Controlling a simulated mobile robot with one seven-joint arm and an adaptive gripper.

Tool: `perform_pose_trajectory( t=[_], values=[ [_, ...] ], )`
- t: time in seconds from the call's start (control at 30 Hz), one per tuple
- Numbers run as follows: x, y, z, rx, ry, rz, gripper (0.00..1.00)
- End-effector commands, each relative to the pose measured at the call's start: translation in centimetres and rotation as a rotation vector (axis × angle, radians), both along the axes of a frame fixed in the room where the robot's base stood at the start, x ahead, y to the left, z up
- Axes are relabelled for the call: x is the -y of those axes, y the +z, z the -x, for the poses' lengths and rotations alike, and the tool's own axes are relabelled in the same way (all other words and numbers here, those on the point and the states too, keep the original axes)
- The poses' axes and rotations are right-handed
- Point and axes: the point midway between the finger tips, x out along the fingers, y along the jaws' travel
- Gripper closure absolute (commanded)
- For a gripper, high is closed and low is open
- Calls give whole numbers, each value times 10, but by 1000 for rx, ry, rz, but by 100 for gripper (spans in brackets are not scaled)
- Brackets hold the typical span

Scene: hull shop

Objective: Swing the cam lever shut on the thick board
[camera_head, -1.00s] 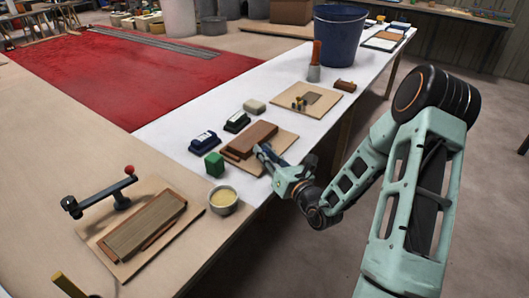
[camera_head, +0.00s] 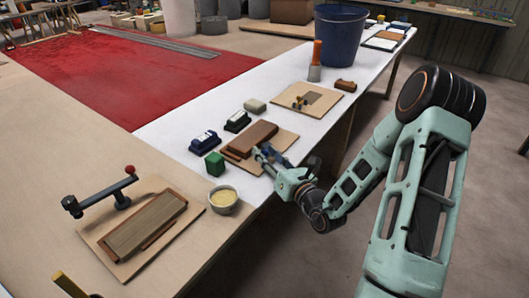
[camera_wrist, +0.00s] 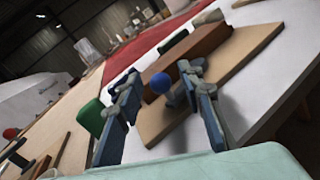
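The thick board (camera_head: 252,137) is a reddish-brown block on a light wooden base (camera_head: 284,143); it also shows in the wrist view (camera_wrist: 205,44). A blue ball knob (camera_wrist: 160,83) with a dark metal piece beside it stands at the near side of this block, apparently the cam lever's end. My gripper (camera_head: 262,152) is at the base's near edge. In the wrist view its two fingers are apart, one on each side of the knob, with visible gaps. I cannot tell whether the knob lies fully between the fingertips. The lever is mostly hidden in the head view.
A green block (camera_head: 214,163) and a bowl (camera_head: 223,202) stand left of my gripper. Another fixture with a red-knobbed lever (camera_head: 122,188) and a greyish-brown board (camera_head: 146,222) is at lower left. Dark boxes (camera_head: 204,142) lie behind the green block. A blue bucket (camera_head: 340,38) stands farther back.

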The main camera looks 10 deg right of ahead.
Motion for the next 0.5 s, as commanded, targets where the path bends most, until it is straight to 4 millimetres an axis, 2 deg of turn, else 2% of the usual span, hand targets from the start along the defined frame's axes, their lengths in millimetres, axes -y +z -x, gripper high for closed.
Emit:
perform_pose_trajectory(
  t=[0.3,0.5],
  values=[
    [25,0,62,-4,-3,-1,65],
    [36,0,91,-2,-3,0,65]
  ],
)
